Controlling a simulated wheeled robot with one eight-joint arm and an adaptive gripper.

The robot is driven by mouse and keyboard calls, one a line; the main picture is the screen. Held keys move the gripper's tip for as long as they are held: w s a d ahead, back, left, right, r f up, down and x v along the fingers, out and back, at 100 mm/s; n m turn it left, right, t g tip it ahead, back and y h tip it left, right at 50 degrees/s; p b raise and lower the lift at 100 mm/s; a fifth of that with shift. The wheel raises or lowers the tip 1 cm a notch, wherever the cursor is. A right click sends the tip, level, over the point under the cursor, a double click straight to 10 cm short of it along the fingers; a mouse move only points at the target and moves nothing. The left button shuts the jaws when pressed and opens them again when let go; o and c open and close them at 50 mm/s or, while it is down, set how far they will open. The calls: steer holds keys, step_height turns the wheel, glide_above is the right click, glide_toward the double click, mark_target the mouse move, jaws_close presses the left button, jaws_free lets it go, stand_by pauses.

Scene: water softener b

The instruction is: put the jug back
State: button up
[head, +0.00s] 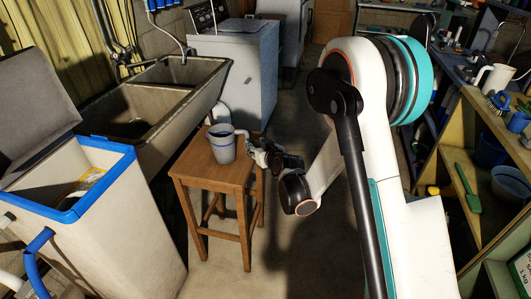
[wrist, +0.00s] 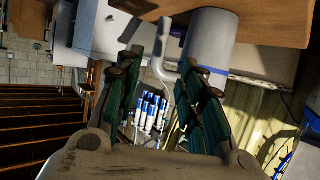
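A pale grey jug (head: 222,149) with a blue band stands upright on a wooden stool (head: 193,163), its handle facing right toward my gripper. My gripper (head: 251,146) is low beside the handle at the stool's right edge. In the wrist view the jug (wrist: 207,42) appears tipped because the camera is turned, and its handle (wrist: 164,66) shows in the gap between the fingers. The fingers (wrist: 165,85) are apart, and I see no clear contact with the handle. The inside of the jug is not clear.
A double stone sink (head: 150,90) is behind the stool. A white tank with a blue rim (head: 70,205) stands open at the left, its lid tilted up. A white pitcher (head: 493,80) sits on the right-hand bench. Open floor (head: 300,250) lies right of the stool.

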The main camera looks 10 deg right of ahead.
steer(key=s+d+r+g+h, duration=0.1)
steer(key=s+d+r, duration=0.2)
steer(key=s+r, duration=0.2)
steer(key=s+d+r+m+g, duration=0.1)
steer(key=s+d+r, duration=0.1)
steer(key=s+r, duration=0.4)
steer(key=s+d+r+g+h, duration=0.1)
steer(key=s+d+r, duration=0.2)
steer(key=s+r, duration=0.2)
steer(key=s+d+m+g+h, duration=0.1)
steer(key=s+d, duration=0.2)
steer(key=s, duration=1)
steer(key=s+d+m+g+h, duration=0.1)
steer(key=s+d, duration=0.3)
steer(key=s, duration=0.8)
steer(key=shift+s+r+m+g, duration=0.25)
steer(key=shift+s+m+g, duration=0.1)
steer(key=shift+g, duration=0.15)
